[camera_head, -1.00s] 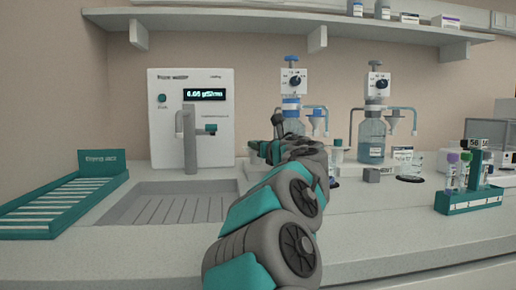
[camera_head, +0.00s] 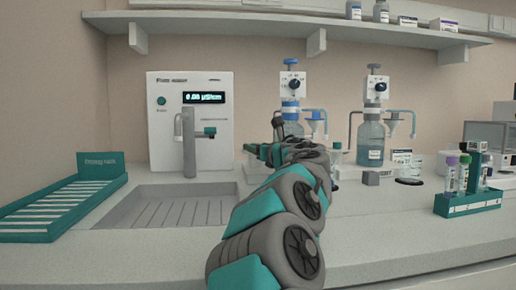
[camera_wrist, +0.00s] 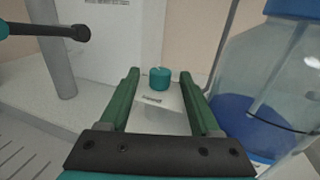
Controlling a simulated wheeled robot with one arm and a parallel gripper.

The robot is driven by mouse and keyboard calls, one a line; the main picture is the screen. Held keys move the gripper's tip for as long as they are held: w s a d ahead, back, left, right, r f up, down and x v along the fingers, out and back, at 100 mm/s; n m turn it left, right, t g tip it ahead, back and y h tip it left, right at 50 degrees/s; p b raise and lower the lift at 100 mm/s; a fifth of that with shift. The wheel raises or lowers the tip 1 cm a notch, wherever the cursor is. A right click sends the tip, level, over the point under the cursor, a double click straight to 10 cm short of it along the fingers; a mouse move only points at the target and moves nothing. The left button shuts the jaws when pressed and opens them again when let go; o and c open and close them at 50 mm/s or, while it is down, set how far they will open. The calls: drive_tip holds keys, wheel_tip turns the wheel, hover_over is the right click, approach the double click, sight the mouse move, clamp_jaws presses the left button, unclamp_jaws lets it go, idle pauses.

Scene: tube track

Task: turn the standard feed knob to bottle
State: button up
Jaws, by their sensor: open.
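Two bottle tops carry white boxes with dark round knobs: one knob (camera_head: 294,84) is above the blue-collared bottle, the other (camera_head: 380,86) above the grey-topped bottle. Their labels are too small to read, so I cannot tell which is the standard feed. My gripper (camera_wrist: 159,75) is open in the wrist view, its green fingers apart with nothing held. A teal round knob or cap (camera_wrist: 159,79) on a pale labelled block shows between and beyond the fingertips. In the head view my arm hides most of the gripper and that block.
The blue-collared bottle (camera_wrist: 265,85) is close to the right of the fingers. The white dispenser (camera_head: 215,130), with its spout, stands left, behind a sink (camera_head: 165,205). A teal rack (camera_head: 60,205) is far left; a tube rack (camera_head: 470,203) is far right. A shelf (camera_head: 230,22) runs above.

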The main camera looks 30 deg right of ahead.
drive_tip(key=shift+s, duration=0.1)
drive_tip(key=s, duration=0.4)
drive_tip(key=s+a+b, duration=0.1)
drive_tip(key=s, duration=0.1)
drive_tip(key=shift+s, duration=0.4)
drive_tip(key=shift+s+a, duration=0.2)
drive_tip(key=shift+s, duration=0.15)
